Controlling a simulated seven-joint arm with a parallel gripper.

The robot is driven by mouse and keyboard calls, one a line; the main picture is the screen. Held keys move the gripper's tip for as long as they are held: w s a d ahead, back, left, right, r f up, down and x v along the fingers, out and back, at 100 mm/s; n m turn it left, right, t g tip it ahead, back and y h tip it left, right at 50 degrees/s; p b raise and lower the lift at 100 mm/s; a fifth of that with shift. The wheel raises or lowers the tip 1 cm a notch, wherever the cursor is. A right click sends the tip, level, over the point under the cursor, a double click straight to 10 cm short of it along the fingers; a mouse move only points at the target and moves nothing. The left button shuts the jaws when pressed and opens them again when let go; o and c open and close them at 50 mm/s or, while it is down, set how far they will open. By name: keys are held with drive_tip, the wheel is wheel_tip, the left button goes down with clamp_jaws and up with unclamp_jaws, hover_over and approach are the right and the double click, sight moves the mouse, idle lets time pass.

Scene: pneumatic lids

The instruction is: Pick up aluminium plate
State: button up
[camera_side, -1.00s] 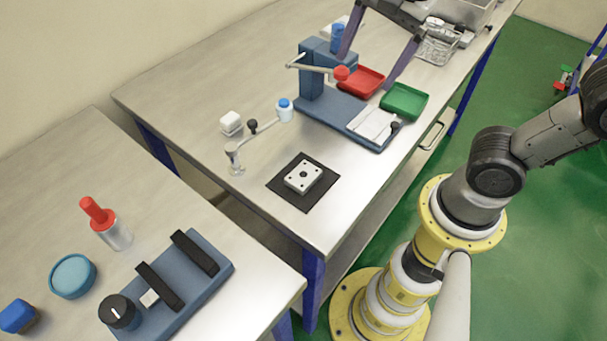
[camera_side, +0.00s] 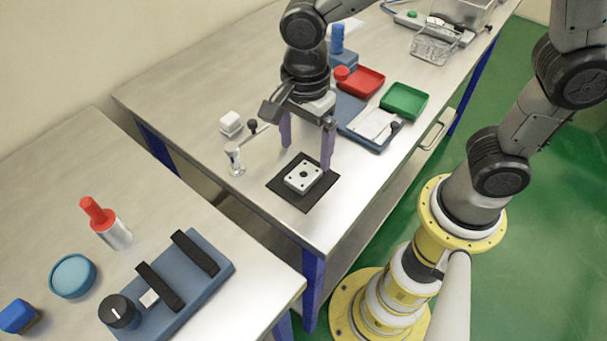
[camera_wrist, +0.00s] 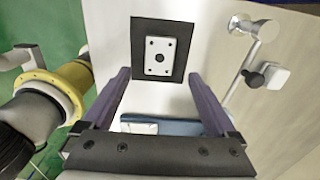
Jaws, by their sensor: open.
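The aluminium plate (camera_side: 303,177) is a small silver block with corner holes and a dark centre hole. It lies flat on a black square mat (camera_side: 312,199) near the front corner of the bench. In the wrist view the plate (camera_wrist: 160,56) and mat (camera_wrist: 173,24) lie beyond the fingertips. My gripper (camera_side: 307,155) is open and empty, pointing down, a little above and behind the plate in the side view. In the wrist view its purple fingers (camera_wrist: 159,78) are spread wider than the plate and do not touch it.
A metal post with a lever arm (camera_side: 235,160) and a white block (camera_side: 230,123) stand left of the mat. A blue fixture base, red tray (camera_side: 361,81) and green tray (camera_side: 404,100) sit behind. A nearer table holds a blue fixture (camera_side: 190,290) and a red-handled cylinder (camera_side: 112,230).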

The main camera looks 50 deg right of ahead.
sight(304, 175)
drive_tip(key=shift+a+f, duration=0.15)
drive_tip(key=shift+f, duration=1.3)
drive_tip(key=shift+a+f, duration=0.15)
drive_tip(key=shift+f, duration=1.3)
clamp_jaws()
